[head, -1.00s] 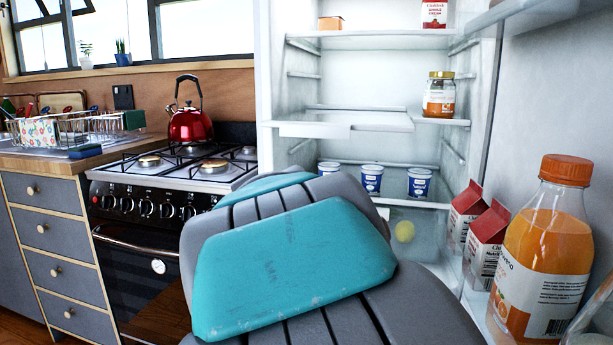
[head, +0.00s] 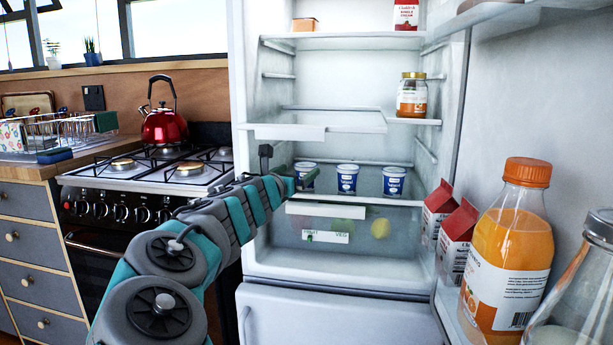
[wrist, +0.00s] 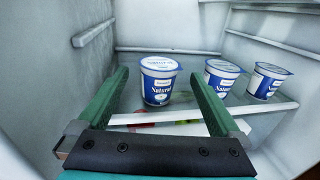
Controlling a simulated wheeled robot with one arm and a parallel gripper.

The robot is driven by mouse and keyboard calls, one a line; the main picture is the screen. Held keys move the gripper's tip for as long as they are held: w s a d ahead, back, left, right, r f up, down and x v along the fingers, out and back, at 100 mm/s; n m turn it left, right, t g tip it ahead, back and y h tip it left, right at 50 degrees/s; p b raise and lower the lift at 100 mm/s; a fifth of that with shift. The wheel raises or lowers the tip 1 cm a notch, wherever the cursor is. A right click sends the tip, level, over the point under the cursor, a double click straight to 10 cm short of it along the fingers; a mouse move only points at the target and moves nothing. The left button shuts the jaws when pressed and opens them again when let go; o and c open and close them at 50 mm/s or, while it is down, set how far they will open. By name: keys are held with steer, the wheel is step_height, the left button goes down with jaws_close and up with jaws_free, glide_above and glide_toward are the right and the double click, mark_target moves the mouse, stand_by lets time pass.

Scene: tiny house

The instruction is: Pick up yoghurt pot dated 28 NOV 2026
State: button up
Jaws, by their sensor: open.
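Three blue and white yoghurt pots stand in a row on the lower glass fridge shelf (head: 375,199): a left pot (head: 305,172), a middle pot (head: 347,179) and a right pot (head: 393,182). In the wrist view the left pot (wrist: 159,80) is nearest, with the middle pot (wrist: 221,76) and right pot (wrist: 266,81) to its right. The dates are too small to read. My gripper (wrist: 158,78) is open and empty, with the left pot straight ahead between the lines of its green fingers. In the head view my gripper (head: 296,176) partly overlaps the left pot.
Juice bottle (head: 510,250), red cartons (head: 449,232) and a glass jug (head: 580,300) stand in the fridge door at right. A jar (head: 412,95) stands on a higher shelf. A drawer (head: 345,232) lies below the pots. The stove (head: 145,180) is left.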

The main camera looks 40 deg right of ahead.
mark_target(309, 163)
steer(key=shift+x, duration=3.15)
steer(key=shift+c, duration=0.4)
steer(key=c, duration=1.3)
